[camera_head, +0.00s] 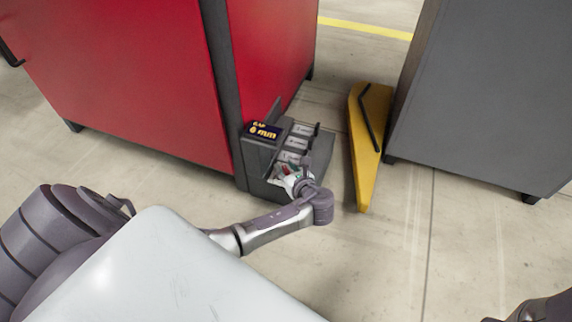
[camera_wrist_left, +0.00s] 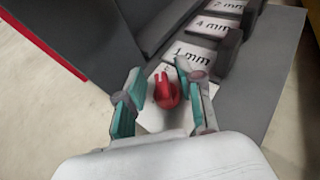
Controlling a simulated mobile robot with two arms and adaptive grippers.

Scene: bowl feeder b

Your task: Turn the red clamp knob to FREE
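The red clamp knob (camera_wrist_left: 167,90) shows in the left wrist view on a pale plate, below the slot labelled 1 mm. My left gripper (camera_wrist_left: 160,92) is open, with one teal-padded finger on each side of the knob and a gap to both. In the head view my left gripper (camera_head: 291,179) is at the lower front of the dark gauge unit (camera_head: 259,158), and the knob is mostly hidden there. Which mark the knob points to cannot be read. The right gripper is not in view; only a dark part of my right arm shows at the lower right corner.
Stepped labelled slots (camera_wrist_left: 200,54) rise behind the knob. A red cabinet (camera_head: 120,80) stands left of the unit, a yellow panel (camera_head: 362,160) and a grey cabinet (camera_head: 490,100) right. The floor in front is clear.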

